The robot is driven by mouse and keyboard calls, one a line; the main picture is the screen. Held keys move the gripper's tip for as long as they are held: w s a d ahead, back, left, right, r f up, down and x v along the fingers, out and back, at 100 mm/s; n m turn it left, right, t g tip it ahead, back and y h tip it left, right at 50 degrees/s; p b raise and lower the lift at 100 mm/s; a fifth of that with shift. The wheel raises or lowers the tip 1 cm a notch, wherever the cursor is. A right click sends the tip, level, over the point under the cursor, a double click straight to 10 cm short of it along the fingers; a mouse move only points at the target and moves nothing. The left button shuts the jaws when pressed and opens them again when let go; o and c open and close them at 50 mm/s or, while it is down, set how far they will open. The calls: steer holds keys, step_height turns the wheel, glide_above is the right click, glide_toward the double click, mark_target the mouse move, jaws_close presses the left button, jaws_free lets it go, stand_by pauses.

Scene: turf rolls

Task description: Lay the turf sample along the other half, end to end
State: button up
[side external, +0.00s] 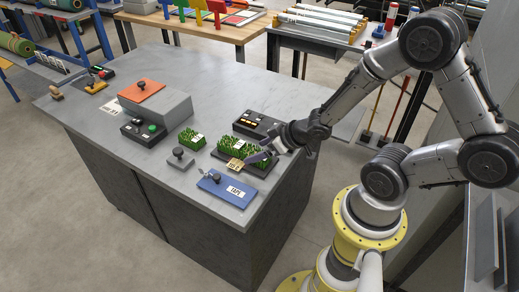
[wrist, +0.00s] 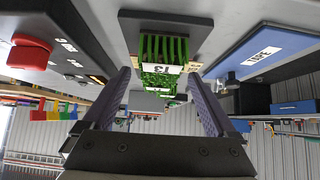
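My gripper (side external: 262,158) is low at the tray's right side. In the wrist view, which looks upside down, my gripper (wrist: 160,90) has its two fingers wide apart. Labelled turf (wrist: 164,46) on the grey tray (wrist: 160,22) shows ahead between them, with gaps at both sides. More green shows beyond it. Contact cannot be told.
A grey knobbed plate (side external: 180,159), a green-button box (side external: 144,131) and a grey block (side external: 158,105) with an orange plate stand left.

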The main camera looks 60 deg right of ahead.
steer(key=shift+r, duration=0.1)
steer(key=shift+v, duration=5.9)
steer(key=d+r+m+h, duration=0.1)
steer(key=d+r+h, duration=0.3)
steer(key=r, duration=0.4)
steer(key=s+a+r+n+g+y, duration=0.1)
steer(key=s+a+r+g+y, duration=0.2)
steer(key=s+a, duration=0.5)
steer(key=shift+a+r+y, duration=0.5)
steer(key=shift+a+r, duration=0.05)
steer(key=shift+r, duration=0.4)
